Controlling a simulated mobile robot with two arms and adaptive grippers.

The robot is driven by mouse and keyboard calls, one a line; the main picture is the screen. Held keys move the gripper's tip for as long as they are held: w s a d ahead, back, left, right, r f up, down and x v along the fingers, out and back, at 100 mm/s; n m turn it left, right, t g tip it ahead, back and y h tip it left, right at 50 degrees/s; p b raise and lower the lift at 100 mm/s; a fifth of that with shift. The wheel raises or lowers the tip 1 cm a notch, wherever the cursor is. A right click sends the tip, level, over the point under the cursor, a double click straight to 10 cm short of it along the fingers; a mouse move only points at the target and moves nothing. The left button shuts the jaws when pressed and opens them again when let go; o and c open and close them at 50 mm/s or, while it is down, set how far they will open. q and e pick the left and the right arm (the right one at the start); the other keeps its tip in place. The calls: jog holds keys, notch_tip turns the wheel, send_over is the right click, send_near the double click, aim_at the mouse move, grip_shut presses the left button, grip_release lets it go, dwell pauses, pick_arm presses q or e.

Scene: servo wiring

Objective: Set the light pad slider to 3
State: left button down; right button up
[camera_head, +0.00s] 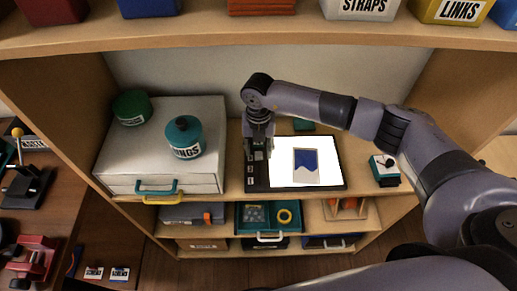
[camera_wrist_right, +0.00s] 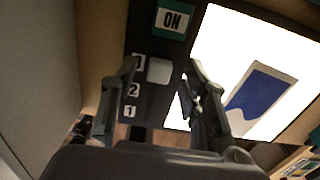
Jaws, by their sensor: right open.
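The light pad (camera_head: 337,184) lies on the shelf, its white panel lit, with a blue-and-white picture on it. Its dark left strip (camera_wrist_right: 128,45) carries the numbers 1 and 2, a partly hidden label above them, and a teal ON sign (camera_wrist_right: 172,20). A pale slider knob (camera_wrist_right: 158,72) stands beside the partly hidden label, above the 2. My right gripper (camera_head: 259,155) is over this strip, pointing down. In the wrist view its open fingers (camera_wrist_right: 162,67) are on either side of the knob; I cannot tell whether they touch it. My left gripper is out of view.
A white drawer box (camera_head: 150,150) with a green canister (camera_head: 132,107) and a teal canister (camera_head: 184,138) stands left of the pad. A small teal-and-white device (camera_head: 384,171) is to the right. An upper shelf (camera_head: 270,32) with bins runs above.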

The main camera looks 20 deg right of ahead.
aim_at(259, 153)
notch_tip(259, 153, up, 11)
dwell(0.3)
dwell(0.5)
